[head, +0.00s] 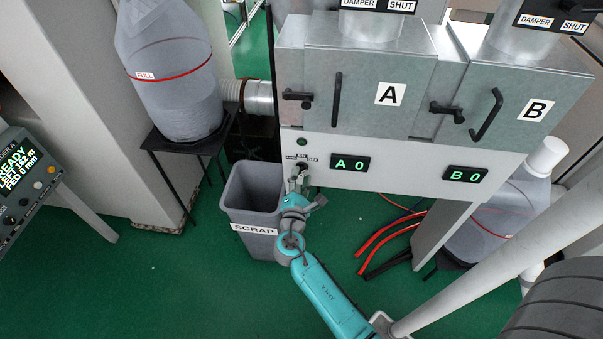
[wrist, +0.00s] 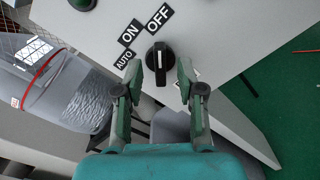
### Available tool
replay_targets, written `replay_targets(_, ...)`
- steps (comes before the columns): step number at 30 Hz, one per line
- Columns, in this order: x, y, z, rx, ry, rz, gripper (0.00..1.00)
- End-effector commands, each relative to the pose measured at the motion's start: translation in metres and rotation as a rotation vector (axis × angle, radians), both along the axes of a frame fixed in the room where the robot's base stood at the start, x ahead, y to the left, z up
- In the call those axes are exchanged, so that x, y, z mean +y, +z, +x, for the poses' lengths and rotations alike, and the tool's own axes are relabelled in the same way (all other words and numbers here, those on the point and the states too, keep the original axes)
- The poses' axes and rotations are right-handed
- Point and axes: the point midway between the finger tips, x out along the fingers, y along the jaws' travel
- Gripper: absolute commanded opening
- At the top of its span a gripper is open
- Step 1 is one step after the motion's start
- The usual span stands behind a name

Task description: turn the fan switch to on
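The fan switch (wrist: 159,60) is a black rotary knob on the grey panel. In the wrist view its white pointer line stands upright in the picture, toward the OFF label (wrist: 159,17). The ON label (wrist: 130,32) is up and left of it, and the AUTO label (wrist: 124,61) is further left. My gripper (wrist: 159,70) is open, with one finger on each side of the knob; contact cannot be made out. In the head view my gripper (head: 298,179) is up at the panel, just below the partly hidden switch.
The grey scrap bin (head: 252,205) stands below and left of my gripper. A dark green lamp (head: 302,142) is above the switch. Displays "A 0" (head: 350,164) and "B 0" (head: 466,174) are to the right. Red and black hoses (head: 385,240) lie on the green floor.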

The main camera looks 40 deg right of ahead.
Motion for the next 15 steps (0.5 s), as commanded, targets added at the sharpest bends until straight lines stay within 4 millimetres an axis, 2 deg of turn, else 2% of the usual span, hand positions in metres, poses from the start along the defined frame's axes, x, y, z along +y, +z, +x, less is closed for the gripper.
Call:
replay_targets(6, -0.015, 0.0, 0.011, 0.0, 0.0, 0.0, 0.39)
replay_targets(15, -0.016, 0.0, 0.013, 0.0, 0.001, 0.0, 0.39)
